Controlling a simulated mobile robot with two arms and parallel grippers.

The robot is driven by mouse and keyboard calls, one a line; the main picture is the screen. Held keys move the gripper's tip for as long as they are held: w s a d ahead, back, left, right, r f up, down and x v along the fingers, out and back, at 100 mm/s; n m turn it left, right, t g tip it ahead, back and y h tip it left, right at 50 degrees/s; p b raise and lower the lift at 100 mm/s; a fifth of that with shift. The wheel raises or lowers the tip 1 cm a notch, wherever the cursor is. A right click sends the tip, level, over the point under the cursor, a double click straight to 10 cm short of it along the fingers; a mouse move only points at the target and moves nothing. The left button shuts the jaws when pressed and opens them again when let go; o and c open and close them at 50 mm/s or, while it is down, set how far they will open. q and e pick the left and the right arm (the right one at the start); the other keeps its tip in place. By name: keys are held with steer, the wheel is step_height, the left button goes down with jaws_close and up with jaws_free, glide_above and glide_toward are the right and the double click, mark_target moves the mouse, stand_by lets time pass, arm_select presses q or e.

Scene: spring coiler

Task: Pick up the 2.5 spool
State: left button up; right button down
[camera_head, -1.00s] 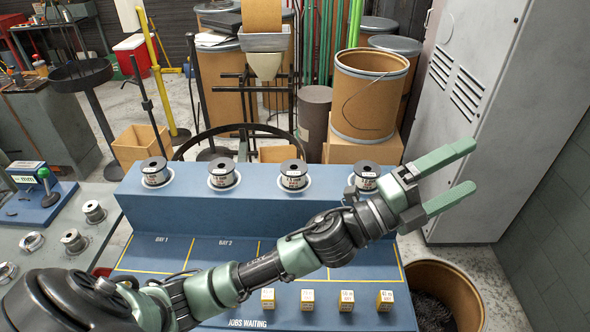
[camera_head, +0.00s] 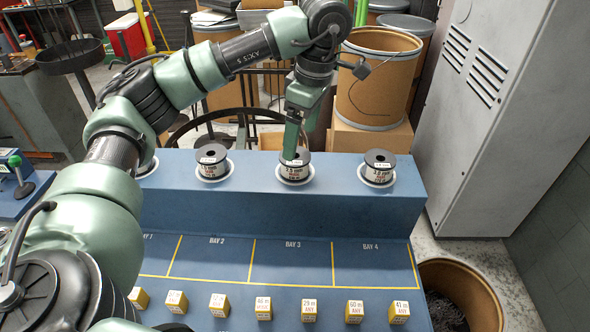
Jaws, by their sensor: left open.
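The 2.5 spool (camera_head: 294,173) appears to be the third from the left on the raised blue ledge, with a black top and a white label that is hard to read. It sits upright in a pale ring. My left gripper (camera_head: 292,150) points straight down over this spool, with its green fingers overlapping the black top in the picture. It is open; one finger largely hides the other, and I cannot tell whether they touch the spool. My right gripper is not in view.
Similar spools stand left (camera_head: 213,163) and right (camera_head: 378,168) of it; another at far left is partly hidden by my arm. Yellow-and-white blocks (camera_head: 309,311) line the front of the blue bench (camera_head: 210,264), whose marked bays are clear. A grey cabinet (camera_head: 490,110) stands right.

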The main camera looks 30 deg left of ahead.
mark_target(295, 164)
arm_select(q)
steer(key=shift+d+f, duration=0.1)
steer(key=shift+f, duration=1.3)
steer(key=f, duration=0.2)
steer(key=a+f+p, duration=0.1)
steer(key=a+f, duration=0.1)
steer(key=f, duration=0.1)
steer(key=shift+w+f, duration=0.2)
steer(key=shift+f, duration=0.1)
steer(key=c, duration=1.8)
steer(key=shift+r, duration=0.1)
jaws_close()
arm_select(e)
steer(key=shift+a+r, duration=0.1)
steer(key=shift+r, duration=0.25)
arm_select(q)
steer(key=shift+r, duration=0.1)
